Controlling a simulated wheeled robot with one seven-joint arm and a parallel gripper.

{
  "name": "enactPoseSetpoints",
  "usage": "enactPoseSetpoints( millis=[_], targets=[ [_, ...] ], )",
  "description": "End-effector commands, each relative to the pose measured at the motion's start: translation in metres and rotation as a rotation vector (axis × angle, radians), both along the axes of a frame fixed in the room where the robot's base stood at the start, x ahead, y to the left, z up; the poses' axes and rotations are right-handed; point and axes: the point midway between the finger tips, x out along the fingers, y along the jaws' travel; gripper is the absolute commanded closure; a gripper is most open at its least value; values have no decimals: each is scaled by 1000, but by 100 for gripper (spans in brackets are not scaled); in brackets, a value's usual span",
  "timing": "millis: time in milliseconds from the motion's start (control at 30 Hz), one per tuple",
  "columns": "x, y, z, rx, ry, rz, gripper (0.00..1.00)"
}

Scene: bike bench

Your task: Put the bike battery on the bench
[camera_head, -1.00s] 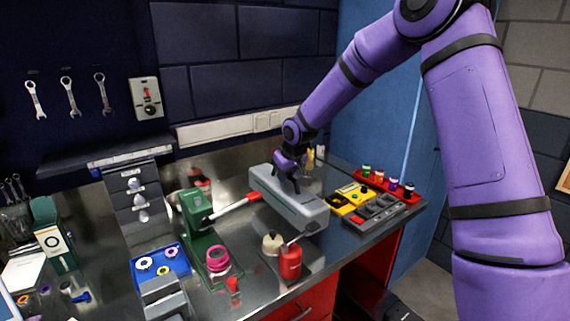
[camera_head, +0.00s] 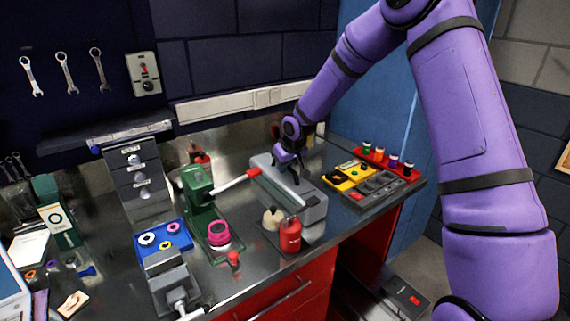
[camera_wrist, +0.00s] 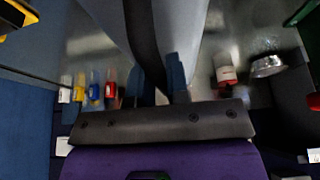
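The bike battery (camera_head: 314,206) is a long grey box with a dark handle along its top. It lies lengthwise over the middle of the bench (camera_head: 222,283) and appears to rest on it, though its underside is hidden. My gripper (camera_head: 291,177) is above it with its fingers down at the handle. In the wrist view the fingers of my gripper (camera_wrist: 156,82) are on either side of the dark handle, close against it. The grey battery body (camera_wrist: 190,30) spreads below them.
A green press (camera_head: 196,190) with a red-tipped lever stands left of the battery. A red bottle (camera_head: 290,237) is in front of it. A yellow case (camera_head: 347,178) and a grey tray (camera_head: 378,186) are to its right. A blue tray (camera_head: 178,240) is at left.

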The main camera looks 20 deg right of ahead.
Motion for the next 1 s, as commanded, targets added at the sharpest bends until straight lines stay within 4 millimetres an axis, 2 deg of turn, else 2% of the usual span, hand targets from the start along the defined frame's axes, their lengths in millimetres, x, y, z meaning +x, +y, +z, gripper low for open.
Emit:
enactPoseSetpoints(
  millis=[33, 100, 467, 567, 1000],
  targets=[
    [-1, -1, -1, 0, 2, -1, 74],
    [0, -1, -1, 0, 2, -1, 60],
    [-2, -1, 4, 0, 1, -2, 60],
    [-5, -3, 16, -1, -1, -3, 60],
    [-35, -13, 90, -2, -2, -3, 60]
  ],
)
